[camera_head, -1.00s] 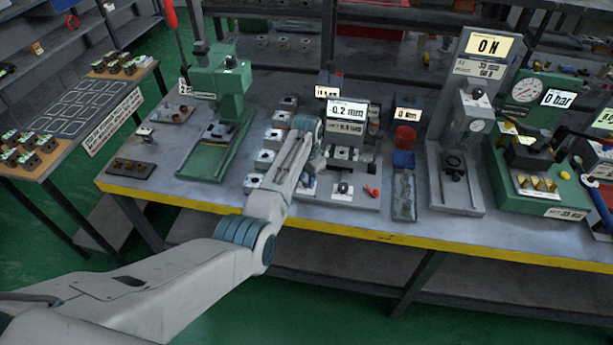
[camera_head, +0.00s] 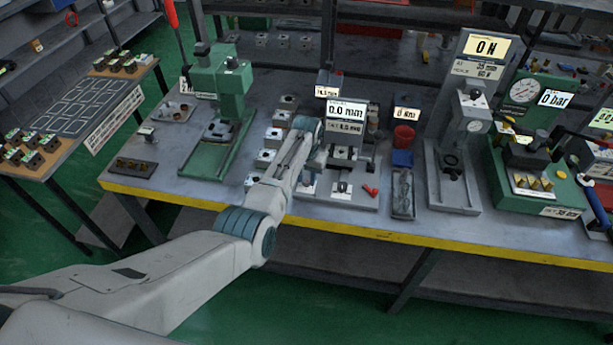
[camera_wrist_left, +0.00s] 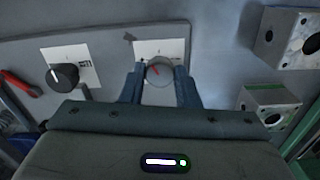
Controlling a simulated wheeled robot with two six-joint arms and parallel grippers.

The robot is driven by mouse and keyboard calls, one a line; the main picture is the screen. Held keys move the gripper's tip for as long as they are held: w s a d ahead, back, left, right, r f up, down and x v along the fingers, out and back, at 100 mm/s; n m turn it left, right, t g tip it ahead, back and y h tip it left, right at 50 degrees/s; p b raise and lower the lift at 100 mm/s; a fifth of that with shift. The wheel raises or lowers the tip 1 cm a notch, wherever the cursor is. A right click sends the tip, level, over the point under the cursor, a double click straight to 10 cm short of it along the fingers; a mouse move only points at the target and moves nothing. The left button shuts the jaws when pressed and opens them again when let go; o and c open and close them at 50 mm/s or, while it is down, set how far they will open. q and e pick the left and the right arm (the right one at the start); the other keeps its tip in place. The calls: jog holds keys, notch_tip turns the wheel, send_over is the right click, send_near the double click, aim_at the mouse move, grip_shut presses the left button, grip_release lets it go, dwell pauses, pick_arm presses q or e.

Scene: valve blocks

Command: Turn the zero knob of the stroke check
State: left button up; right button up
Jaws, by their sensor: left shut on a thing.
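The stroke check stands mid-bench in the head view, and its display (camera_head: 346,110) reads 0.0 mm. My left gripper (camera_wrist_left: 159,80) is shut on a round grey knob (camera_wrist_left: 158,68) with a red pointer mark, in front of a white label plate. One finger is on each side of the knob. I take this to be the zero knob. A black knob (camera_wrist_left: 65,75) with a white mark sits to its left on the same panel, clear of the fingers. In the head view my left arm hides the gripped knob and fingertips. My right gripper is not in view.
Metal blocks (camera_wrist_left: 268,102) lie close to the right of my left gripper. A green press (camera_head: 222,90) stands left, a grey force stand (camera_head: 455,150) and green pressure bench (camera_head: 540,180) right.

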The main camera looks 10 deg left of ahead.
aim_at(307, 180)
pick_arm(q)
jog(key=o, duration=1)
jog(key=shift+c, duration=0.2)
jog(key=shift+r, duration=0.1)
notch_tip(307, 180, up, 11)
jog(key=b, duration=0.2)
jog(key=shift+f, duration=0.2)
